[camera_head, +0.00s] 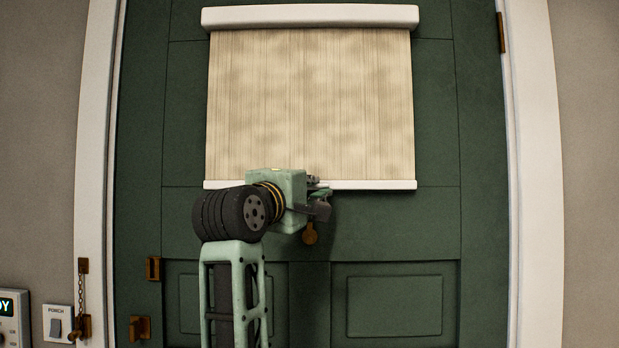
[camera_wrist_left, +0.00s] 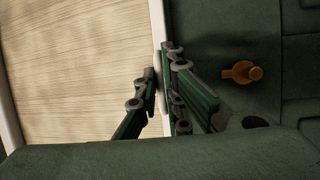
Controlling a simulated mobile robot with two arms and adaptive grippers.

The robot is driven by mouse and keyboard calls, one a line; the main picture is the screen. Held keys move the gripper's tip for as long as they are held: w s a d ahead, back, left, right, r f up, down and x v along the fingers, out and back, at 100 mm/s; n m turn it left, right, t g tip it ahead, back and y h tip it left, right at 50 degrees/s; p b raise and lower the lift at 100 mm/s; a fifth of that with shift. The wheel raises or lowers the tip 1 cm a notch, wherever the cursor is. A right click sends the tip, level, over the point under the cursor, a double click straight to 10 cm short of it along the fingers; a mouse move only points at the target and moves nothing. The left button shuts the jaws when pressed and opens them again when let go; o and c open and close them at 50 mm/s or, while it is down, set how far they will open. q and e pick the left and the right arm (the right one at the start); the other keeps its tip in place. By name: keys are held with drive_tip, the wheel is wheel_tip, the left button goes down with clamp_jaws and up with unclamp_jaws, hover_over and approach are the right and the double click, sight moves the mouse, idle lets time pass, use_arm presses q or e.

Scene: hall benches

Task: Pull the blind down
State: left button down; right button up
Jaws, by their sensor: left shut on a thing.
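The blind (camera_head: 310,100) is a beige, wood-grained sheet hanging from a white case (camera_head: 310,16) on the green door. Its white bottom bar (camera_head: 375,185) is level, just above the door's middle rail. The sheet also shows in the left wrist view (camera_wrist_left: 75,70), on the left. My left gripper (camera_head: 320,192) is at the middle of the bottom bar. In the left wrist view its two fingers (camera_wrist_left: 161,68) lie on either side of the white bar (camera_wrist_left: 158,30), shut on it. The gripper hides part of the bar. My right gripper is in neither view.
A round brass knob (camera_head: 310,235) is on the green door (camera_head: 435,225), just below the gripper. Brass hardware (camera_head: 140,328) sits at the door's lower left. A door chain (camera_head: 82,292), a switch (camera_head: 57,323) and a panel (camera_head: 14,318) are farther left.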

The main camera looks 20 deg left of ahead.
use_arm(q)
wheel_tip(320, 180, down, 2)
drive_tip(key=shift+w+f+b, duration=0.1)
drive_tip(key=shift+b, duration=0.2)
drive_tip(key=c, duration=1.9)
unclamp_jaws()
drive_tip(key=s, duration=0.4)
drive_tip(key=s+a+f, duration=0.1)
drive_tip(key=s, duration=0.7)
drive_tip(key=shift+a+f, duration=0.15)
drive_tip(key=shift+f, duration=0.25)
